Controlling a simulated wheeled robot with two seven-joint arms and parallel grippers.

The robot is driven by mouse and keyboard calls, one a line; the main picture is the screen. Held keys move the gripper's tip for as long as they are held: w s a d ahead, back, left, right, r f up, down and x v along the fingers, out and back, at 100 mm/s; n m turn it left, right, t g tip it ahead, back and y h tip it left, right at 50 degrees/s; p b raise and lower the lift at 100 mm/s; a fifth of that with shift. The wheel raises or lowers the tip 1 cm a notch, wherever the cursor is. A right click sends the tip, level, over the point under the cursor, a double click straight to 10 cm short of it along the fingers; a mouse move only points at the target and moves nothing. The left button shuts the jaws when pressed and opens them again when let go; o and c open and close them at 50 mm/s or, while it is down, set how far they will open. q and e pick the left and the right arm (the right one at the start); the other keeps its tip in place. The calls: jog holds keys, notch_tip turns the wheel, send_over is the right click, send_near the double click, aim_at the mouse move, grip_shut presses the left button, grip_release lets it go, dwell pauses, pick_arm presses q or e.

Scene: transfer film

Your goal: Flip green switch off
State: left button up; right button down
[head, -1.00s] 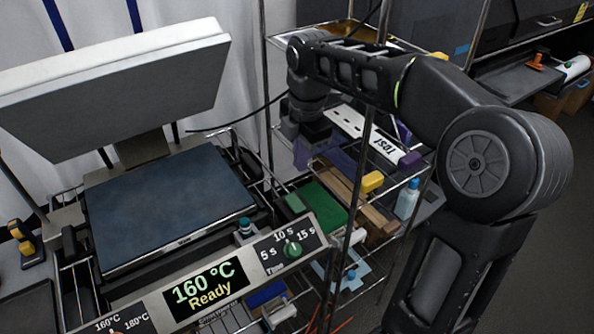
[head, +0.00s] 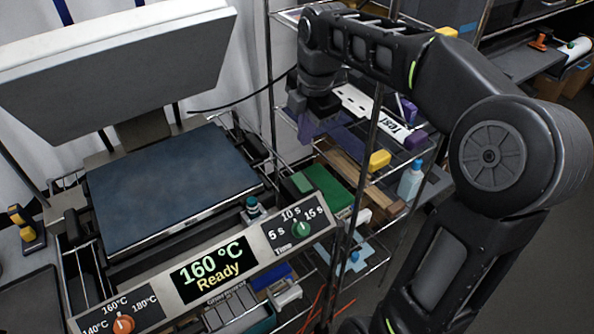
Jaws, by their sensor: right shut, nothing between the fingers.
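The heat press (head: 180,190) stands open at the left, with its upper plate raised. Its front panel (head: 208,281) reads "160 °C Ready". A green knob (head: 302,229) marked Time sits at the panel's right end. A small teal-green switch (head: 252,206) stands behind the panel, beside the press's lower plate. I cannot tell which of the two is the green switch, nor its on or off state. My right gripper (head: 318,108) points down above the shelf, behind and right of both, touching neither. It is shut and empty, its fingertips dark and hard to make out. My left gripper is out of view.
An orange knob (head: 123,324) sits at the panel's left end. A wire shelf at the right holds a "Test" strip (head: 375,115), a green block (head: 330,195) and a blue bottle (head: 411,180). A thin dark post (head: 365,150) stands between the press and my right arm.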

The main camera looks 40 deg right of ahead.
aim_at(296, 178)
jog(key=shift+f, duration=0.1)
jog(key=f, duration=0.4)
jog(key=w+f+p, duration=0.1)
jog(key=f, duration=0.3)
jog(key=w+f, duration=0.1)
jog(key=f, duration=0.4)
jog(key=shift+w+p, duration=0.25)
jog(key=shift+p, duration=0.15)
jog(key=shift+w+f, duration=0.1)
jog(key=shift+f, duration=0.2)
